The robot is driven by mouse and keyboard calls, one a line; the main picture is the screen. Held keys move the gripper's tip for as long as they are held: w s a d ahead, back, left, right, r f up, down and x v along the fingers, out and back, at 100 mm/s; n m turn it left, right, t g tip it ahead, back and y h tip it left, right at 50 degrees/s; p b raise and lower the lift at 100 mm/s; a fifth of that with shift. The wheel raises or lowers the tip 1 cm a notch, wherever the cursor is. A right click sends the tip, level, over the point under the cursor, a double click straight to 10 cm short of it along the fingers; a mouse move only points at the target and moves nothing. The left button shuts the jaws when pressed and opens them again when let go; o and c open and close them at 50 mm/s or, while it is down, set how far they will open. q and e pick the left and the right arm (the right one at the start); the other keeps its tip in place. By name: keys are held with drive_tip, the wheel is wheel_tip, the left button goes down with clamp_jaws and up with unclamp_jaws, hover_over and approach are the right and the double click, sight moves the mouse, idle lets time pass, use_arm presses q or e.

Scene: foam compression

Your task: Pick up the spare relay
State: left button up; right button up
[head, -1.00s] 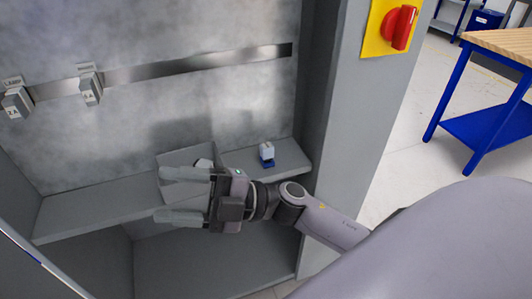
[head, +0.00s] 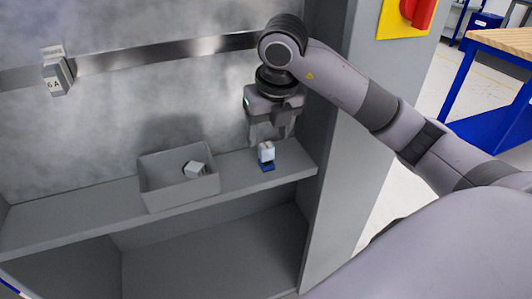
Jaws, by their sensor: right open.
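A small white block, which looks like the spare relay (head: 266,152), stands upright on a blue base (head: 267,167) at the right end of the grey shelf. My right gripper (head: 269,138) points down just above and behind it, fingers apart and empty. I cannot tell whether the fingertips reach down beside the block. Another whitish block (head: 195,169) lies tilted in an open grey bin (head: 165,205) to the left. My left gripper is not in view.
The grey shelf (head: 75,215) is clear left of the bin. A metal rail (head: 150,62) crosses the back wall and carries a grey device (head: 57,77) at its left. The cabinet's right side wall (head: 325,130) is close to my right arm.

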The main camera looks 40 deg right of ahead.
sight(267, 146)
drive_tip(key=x, duration=0.7)
drive_tip(key=shift+d, duration=0.1)
drive_tip(key=shift+r, duration=0.1)
clamp_jaws()
